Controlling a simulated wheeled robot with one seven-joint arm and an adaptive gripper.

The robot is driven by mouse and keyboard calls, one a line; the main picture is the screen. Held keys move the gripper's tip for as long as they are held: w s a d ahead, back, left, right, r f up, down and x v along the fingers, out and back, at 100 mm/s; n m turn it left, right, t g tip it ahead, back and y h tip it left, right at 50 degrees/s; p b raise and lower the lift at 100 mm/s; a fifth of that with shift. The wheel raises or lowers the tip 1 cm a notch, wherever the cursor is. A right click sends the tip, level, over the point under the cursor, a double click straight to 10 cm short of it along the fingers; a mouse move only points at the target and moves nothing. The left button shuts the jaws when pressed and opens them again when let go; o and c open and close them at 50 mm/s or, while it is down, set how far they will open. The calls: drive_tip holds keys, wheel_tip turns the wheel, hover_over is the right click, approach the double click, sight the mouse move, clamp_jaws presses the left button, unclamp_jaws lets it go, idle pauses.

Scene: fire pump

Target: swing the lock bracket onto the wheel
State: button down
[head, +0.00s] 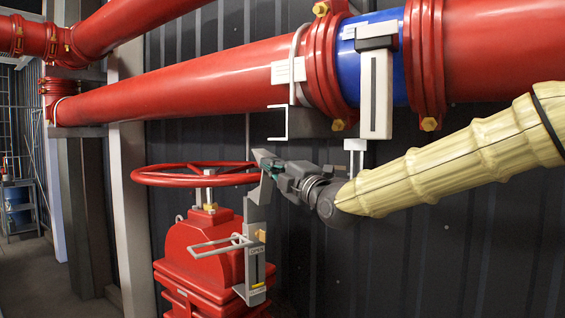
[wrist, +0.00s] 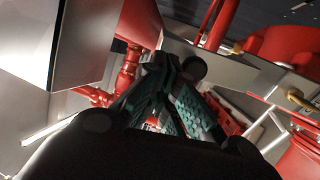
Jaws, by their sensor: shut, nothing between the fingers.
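The red handwheel (head: 165,180) lies level on top of the red valve body (head: 195,245). A grey metal bracket (head: 258,192) stands upright at the valve's right side, above a plate marked OPEN. Its top reaches the wheel's right rim; I cannot tell whether they touch. A pale rod loop (head: 215,246) sticks out left from this assembly, below the wheel. My gripper (head: 262,160) is at the bracket's top end, beside the wheel's right rim. In the wrist view its dark green fingers (wrist: 168,75) converge, shut and empty. Contact with the bracket is not clear.
A large red pipe (head: 190,85) with a blue section (head: 372,55) runs above. A hanging grey plate (head: 376,95) and a small white bracket (head: 278,125) are close above my gripper. The dark ribbed wall (head: 440,230) is behind.

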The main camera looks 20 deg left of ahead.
drive_tip(key=shift+w+a+r, duration=0.15)
drive_tip(key=shift+w+a, duration=0.2)
drive_tip(key=shift+a, duration=0.1)
